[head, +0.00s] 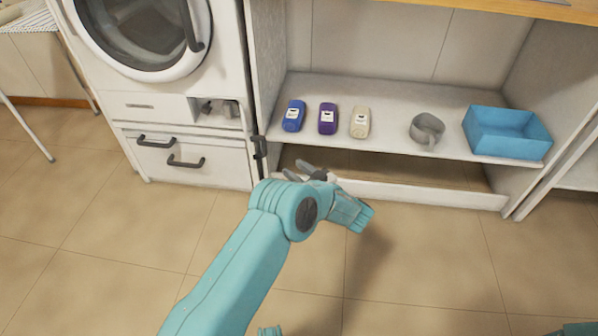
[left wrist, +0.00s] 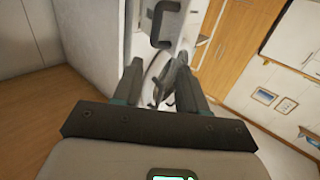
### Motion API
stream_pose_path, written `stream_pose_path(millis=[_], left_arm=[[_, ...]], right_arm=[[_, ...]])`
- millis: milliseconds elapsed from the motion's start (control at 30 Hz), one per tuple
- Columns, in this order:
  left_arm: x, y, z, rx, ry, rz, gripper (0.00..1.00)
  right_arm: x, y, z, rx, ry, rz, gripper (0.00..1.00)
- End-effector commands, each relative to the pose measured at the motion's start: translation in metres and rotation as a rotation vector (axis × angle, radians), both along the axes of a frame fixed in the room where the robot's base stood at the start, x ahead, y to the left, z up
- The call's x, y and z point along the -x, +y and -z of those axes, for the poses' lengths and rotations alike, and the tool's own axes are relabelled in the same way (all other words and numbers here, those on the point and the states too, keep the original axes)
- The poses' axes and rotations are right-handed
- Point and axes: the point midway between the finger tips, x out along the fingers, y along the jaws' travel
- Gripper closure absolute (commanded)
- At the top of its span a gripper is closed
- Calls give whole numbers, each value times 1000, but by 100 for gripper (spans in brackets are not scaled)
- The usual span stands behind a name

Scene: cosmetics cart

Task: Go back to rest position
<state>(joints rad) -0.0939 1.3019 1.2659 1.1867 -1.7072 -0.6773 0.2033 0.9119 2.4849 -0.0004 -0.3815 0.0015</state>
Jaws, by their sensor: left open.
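My left arm reaches in from the bottom of the head view. Its gripper (head: 292,169) is in front of the low shelf, near the dark handle at the shelf's left edge. The two dark fingers stand apart with nothing seen between them. The left wrist view shows the same gripper (left wrist: 160,82) open and empty, with white furniture and a dark handle beyond it. My right gripper does not show.
On the shelf (head: 390,98) stand blue (head: 293,116), purple (head: 328,119) and cream (head: 360,122) bottles, a grey cup (head: 426,129) and a blue bin (head: 508,133). A white washing machine (head: 225,75) is at left, above a drawer (head: 190,160). The tiled floor (head: 110,250) is clear.

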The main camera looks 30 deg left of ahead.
Motion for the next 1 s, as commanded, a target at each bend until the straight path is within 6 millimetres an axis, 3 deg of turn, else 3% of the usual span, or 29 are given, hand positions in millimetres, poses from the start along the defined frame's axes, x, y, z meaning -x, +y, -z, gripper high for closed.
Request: stream_pose_path(millis=[267,367,500,633,767,800,900,1000], left_arm=[[0,3,1,0,1,-4,58],[2,21,-4,1,-7,-36,58],[20,67,-9,-21,53,-41,58],[23,76,19,39,167,194,58],[46,45,76,247,314,525,58],[62,25,97,345,373,635,58],[113,-28,135,577,514,840,58],[165,-71,156,770,641,966,58]], right_arm=[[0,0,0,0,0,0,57],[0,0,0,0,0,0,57],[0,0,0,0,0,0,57],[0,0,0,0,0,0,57],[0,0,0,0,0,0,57],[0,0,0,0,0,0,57],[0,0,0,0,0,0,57],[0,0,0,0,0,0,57]])
